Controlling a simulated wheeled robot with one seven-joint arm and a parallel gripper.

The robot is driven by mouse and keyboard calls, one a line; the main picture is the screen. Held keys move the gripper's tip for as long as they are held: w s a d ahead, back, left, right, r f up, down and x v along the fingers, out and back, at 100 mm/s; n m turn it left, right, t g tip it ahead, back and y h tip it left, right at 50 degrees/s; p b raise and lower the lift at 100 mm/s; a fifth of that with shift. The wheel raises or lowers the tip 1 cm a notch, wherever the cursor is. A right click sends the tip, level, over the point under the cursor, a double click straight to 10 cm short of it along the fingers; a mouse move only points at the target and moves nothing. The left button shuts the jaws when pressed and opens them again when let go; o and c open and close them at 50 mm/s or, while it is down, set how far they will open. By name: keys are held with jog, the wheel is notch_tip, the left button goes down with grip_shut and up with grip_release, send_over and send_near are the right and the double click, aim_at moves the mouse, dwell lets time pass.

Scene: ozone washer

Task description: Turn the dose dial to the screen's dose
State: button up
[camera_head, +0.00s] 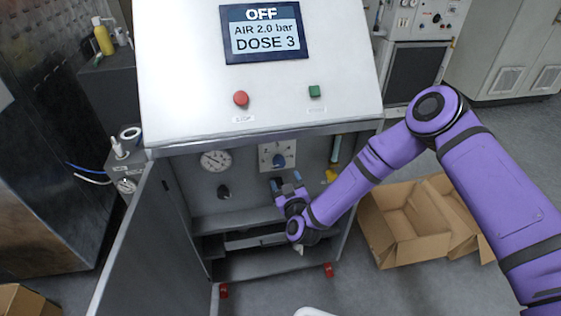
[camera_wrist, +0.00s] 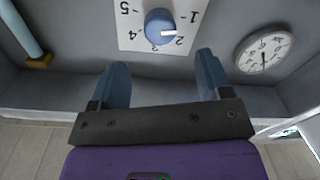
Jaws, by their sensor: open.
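The dose dial is a blue knob (camera_head: 279,160) on a white numbered plate inside the open cabinet; it also shows in the wrist view (camera_wrist: 160,27). There its white pointer line points right, between 1 and 2 and nearer the 2. The screen (camera_head: 263,34) reads OFF, AIR 2.0 bar, DOSE 3. My gripper (camera_head: 287,180) is open and empty, just below and apart from the dial. In the wrist view its two blue fingers (camera_wrist: 160,68) are spread, with the knob beyond their tips.
A red button (camera_head: 241,99) and green button (camera_head: 314,91) sit above. The cabinet door (camera_head: 137,250) stands open at left.

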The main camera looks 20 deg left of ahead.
aim_at(280, 164)
jog(key=x, duration=0.9)
jog(key=shift+w+a, duration=0.15)
jog(key=shift+w, duration=0.15)
jog(key=shift+c, duration=0.2)
jog(key=c, duration=0.9)
